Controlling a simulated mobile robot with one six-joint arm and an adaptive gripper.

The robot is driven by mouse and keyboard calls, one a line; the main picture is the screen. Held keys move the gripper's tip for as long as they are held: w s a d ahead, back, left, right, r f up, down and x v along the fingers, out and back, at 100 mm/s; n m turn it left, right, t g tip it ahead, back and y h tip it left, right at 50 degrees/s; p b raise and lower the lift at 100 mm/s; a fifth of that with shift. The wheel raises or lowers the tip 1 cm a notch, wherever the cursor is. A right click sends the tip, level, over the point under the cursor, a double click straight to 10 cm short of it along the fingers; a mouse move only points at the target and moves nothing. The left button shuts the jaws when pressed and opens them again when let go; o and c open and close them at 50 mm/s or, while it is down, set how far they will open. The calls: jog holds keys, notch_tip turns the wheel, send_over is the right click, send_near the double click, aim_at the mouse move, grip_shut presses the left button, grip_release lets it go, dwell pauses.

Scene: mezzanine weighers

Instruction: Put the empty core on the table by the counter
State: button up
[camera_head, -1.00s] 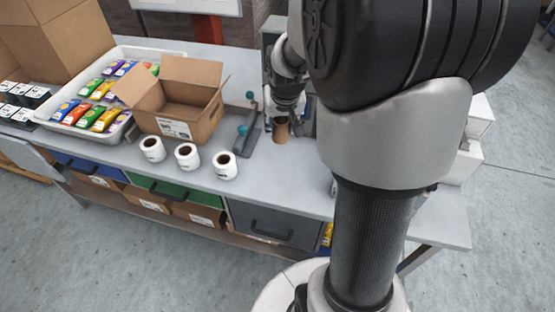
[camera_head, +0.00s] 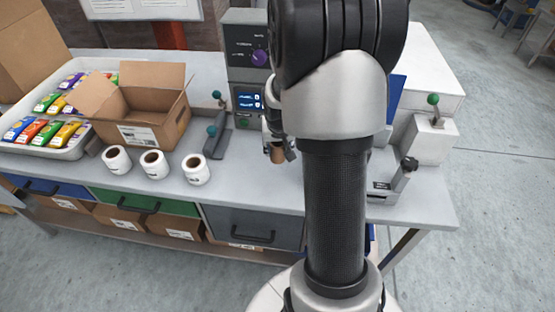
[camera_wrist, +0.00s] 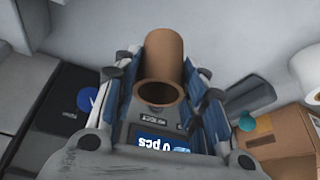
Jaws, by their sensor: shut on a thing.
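The empty core (camera_head: 278,154) is a brown cardboard tube, held in my gripper (camera_head: 277,150) over the grey table (camera_head: 245,188). In the wrist view the core (camera_wrist: 163,50) sits between the two fingers of my gripper (camera_wrist: 163,80), its open hollow end facing the camera. The counter (camera_head: 247,75) is a grey unit with a purple knob and a blue display, behind and left of my gripper. Its display (camera_wrist: 165,142) reads "0 pcs" in the wrist view. My arm hides part of the table, and I cannot tell whether the core touches the tabletop.
Three white label rolls (camera_head: 154,164) stand along the front edge. A lever tool (camera_head: 217,138) with teal knobs stands left of my gripper. An open carton (camera_head: 140,112) and a tray of colourful packets (camera_head: 84,138) are further left. A black-knobbed device (camera_head: 393,182) stands at right.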

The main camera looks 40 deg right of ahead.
jog(key=shift+f+b, duration=0.9)
jog(key=shift+f, duration=1.35)
jog(key=shift+f, duration=0.15)
jog(key=o, duration=0.8)
